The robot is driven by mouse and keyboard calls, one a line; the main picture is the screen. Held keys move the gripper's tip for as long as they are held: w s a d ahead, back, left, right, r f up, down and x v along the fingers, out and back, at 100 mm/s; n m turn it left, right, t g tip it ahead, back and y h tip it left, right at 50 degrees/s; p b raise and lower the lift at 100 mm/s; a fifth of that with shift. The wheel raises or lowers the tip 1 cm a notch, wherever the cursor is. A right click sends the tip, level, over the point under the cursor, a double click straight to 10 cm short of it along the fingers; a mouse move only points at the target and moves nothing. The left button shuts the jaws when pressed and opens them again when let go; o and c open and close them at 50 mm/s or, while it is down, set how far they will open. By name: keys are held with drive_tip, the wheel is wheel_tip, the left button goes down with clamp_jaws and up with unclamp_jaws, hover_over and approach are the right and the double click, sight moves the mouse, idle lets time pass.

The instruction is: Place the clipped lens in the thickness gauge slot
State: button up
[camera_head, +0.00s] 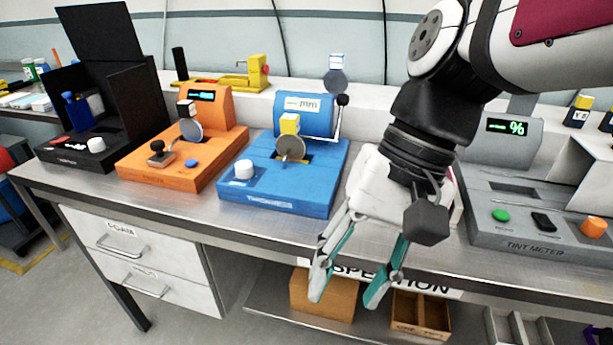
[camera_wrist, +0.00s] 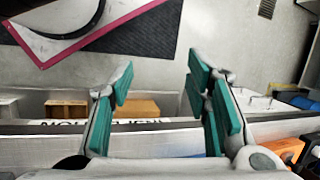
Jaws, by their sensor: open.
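The blue thickness gauge (camera_head: 318,182) stands on the bench left of my gripper, with an "mm" display at its back. A round grey lens (camera_head: 290,149) with a yellow clip (camera_head: 289,124) on top stands upright at the gauge's dark slot; its lower edge appears to be in the slot, but I cannot tell how deep. My gripper (camera_head: 344,297) is open and empty, pointing down in front of the bench's front edge, right of the gauge and apart from the lens. In the wrist view its teal-padded fingers (camera_wrist: 160,78) are spread with nothing between them.
An orange machine (camera_head: 178,166) with another clipped lens (camera_head: 190,129) stands to the left. Another lens (camera_head: 336,80) with a pale clip stands behind the gauge. The grey tint meter (camera_head: 545,235) is at right. A black case (camera_head: 110,90) is far left. Boxes (camera_head: 322,294) sit on the lower shelf.

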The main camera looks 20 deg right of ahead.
drive_tip(key=s+d+f+n+t+h, duration=0.1)
drive_tip(key=s+d+n+t+h, duration=0.1)
drive_tip(key=s+d+n+h, duration=0.2)
drive_tip(key=shift+d+f+n+h, duration=0.3)
drive_tip(key=shift+d+n, duration=0.2)
drive_tip(key=shift+d, duration=0.3)
drive_tip(key=shift+s, duration=0.1)
wheel_tip(320, 180, up, 18)
drive_tip(key=t+p, duration=0.3)
drive_tip(key=p, duration=1.3)
drive_tip(key=shift+f, duration=0.2)
